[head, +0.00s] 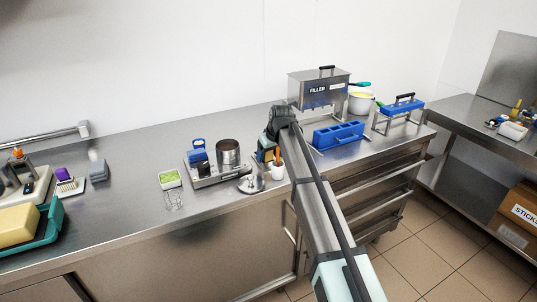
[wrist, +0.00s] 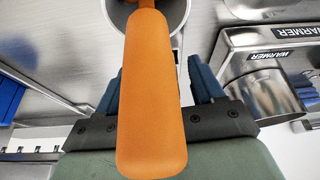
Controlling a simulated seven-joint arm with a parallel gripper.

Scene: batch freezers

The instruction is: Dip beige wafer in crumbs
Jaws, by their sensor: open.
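I cannot make out a beige wafer or crumbs for certain in either view. My gripper (head: 268,143) is at the front right of the counter, over a small white cup (head: 277,173) that holds an orange-handled tool (head: 277,154). In the wrist view the orange handle (wrist: 150,100) fills the middle, and the blue fingers of my gripper (wrist: 158,82) stand apart on either side of it. The jaws are open, with no grip on the handle visible. The tool's lower end is hidden in the cup, whose rim shows behind the handle.
Left of my gripper stands a warmer (head: 205,180) with a steel pot (head: 228,152). A green-topped container (head: 170,178) is further left. A blue compartment tray (head: 338,136) and a filler box (head: 318,90) stand at right. The left counter has a yellowish block (head: 18,225) in a teal tray.

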